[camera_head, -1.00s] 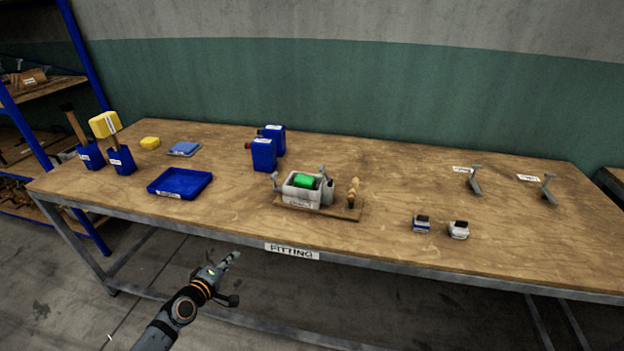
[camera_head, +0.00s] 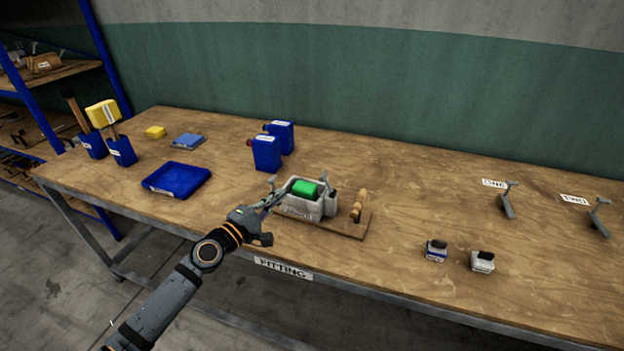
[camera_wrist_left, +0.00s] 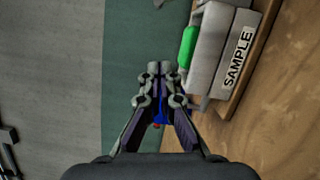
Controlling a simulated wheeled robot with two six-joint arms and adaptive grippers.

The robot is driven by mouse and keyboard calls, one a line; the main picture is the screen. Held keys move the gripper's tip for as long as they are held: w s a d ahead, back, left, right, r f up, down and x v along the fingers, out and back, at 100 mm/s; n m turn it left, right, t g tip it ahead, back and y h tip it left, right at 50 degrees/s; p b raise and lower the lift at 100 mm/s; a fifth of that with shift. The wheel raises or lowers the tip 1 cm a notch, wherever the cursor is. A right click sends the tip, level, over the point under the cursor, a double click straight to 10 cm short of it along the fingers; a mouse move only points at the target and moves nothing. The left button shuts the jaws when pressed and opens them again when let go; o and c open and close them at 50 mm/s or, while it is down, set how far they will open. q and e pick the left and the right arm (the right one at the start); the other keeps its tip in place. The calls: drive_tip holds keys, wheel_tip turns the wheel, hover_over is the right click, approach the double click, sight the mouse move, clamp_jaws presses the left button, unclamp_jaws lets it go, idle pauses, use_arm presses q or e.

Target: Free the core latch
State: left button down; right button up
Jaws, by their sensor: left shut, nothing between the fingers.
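A light grey box (camera_head: 300,208) with a green block (camera_head: 304,187) in its top sits on a wooden board (camera_head: 345,229). Small grey levers stand at its left (camera_head: 272,181) and right (camera_head: 331,192) ends; I cannot tell which is the core latch. My left gripper (camera_head: 289,185) is shut and empty at the box's left end, close to the left lever. Contact is unclear. In the left wrist view the fingertips (camera_wrist_left: 160,70) are together beside the box (camera_wrist_left: 212,48), labelled SAMPLE, and its green block (camera_wrist_left: 187,46). My right gripper is not in view.
A wooden handle (camera_head: 358,207) stands on the board's right. Two blue bottles (camera_head: 266,153) stand behind the box, and a blue tray (camera_head: 176,180) lies left. Two small blocks (camera_head: 436,251) and labelled brackets (camera_head: 507,200) are right. The bench between is clear.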

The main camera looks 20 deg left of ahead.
sight(299, 189)
use_arm(q)
drive_tip(key=p+x, duration=0.2)
drive_tip(key=x, duration=0.7)
drive_tip(key=shift+r, duration=0.2)
drive_tip(key=d, duration=0.1)
drive_tip(key=d+p, duration=0.2)
drive_tip(key=shift+s+d+r, duration=0.1)
drive_tip(key=shift+s+r, duration=0.15)
drive_tip(key=shift+r, duration=0.1)
drive_tip(key=shift+s+d, duration=0.1)
drive_tip(key=shift+d, duration=0.25)
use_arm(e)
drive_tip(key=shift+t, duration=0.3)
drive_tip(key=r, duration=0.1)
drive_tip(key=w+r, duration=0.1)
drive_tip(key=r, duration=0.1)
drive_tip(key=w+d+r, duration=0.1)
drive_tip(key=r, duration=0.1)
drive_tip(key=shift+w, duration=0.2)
use_arm(q)
drive_tip(key=shift+f, duration=0.1)
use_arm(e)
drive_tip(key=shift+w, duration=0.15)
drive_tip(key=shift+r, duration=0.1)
